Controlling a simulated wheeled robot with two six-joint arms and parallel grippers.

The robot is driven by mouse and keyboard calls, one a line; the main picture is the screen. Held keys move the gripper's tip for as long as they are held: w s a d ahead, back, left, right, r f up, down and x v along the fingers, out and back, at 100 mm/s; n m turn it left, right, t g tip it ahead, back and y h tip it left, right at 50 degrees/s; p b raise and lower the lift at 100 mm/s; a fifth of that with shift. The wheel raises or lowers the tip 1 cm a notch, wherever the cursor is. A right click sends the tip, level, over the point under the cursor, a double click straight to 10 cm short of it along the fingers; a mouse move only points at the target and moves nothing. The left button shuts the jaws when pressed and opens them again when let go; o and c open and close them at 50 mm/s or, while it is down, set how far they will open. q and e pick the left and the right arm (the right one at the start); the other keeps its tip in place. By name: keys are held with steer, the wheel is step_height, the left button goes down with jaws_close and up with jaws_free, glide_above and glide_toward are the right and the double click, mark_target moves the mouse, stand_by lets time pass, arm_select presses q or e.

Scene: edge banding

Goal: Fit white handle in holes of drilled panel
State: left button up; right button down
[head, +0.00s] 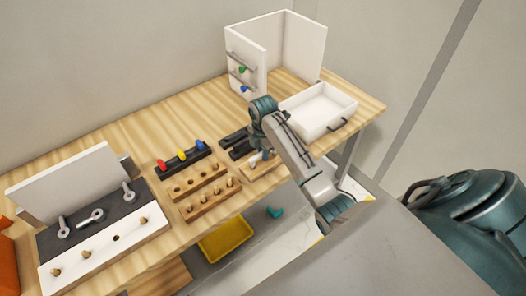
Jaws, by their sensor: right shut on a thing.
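My right gripper (262,157) is low over the wooden workbench, at a small wooden block near the front edge. It is shut on a small whitish piece, which looks like the white handle (254,161); the jaws hide much of it. An upright white panel (241,58) with bar handles and green and blue knobs stands at the back. A low white board (78,262) with pegs and a dark open hole lies at the left. I cannot tell for sure which is the drilled panel. My left gripper is out of view.
A rack (184,162) holds red, yellow and blue pieces. Wooden peg blocks (212,199) stand in front of it. A white drawer (306,125) sits to the right of my right arm. A yellow tray (225,242) lies below the bench. Grey clamps (92,215) lie at the left.

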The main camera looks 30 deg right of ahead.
steer(key=shift+f, duration=0.6)
stand_by(0.5)
steer(key=c, duration=1.3)
jaws_free()
steer(key=shift+c, duration=0.2)
steer(key=shift+r, duration=2.55)
steer(key=shift+s+f, duration=0.1)
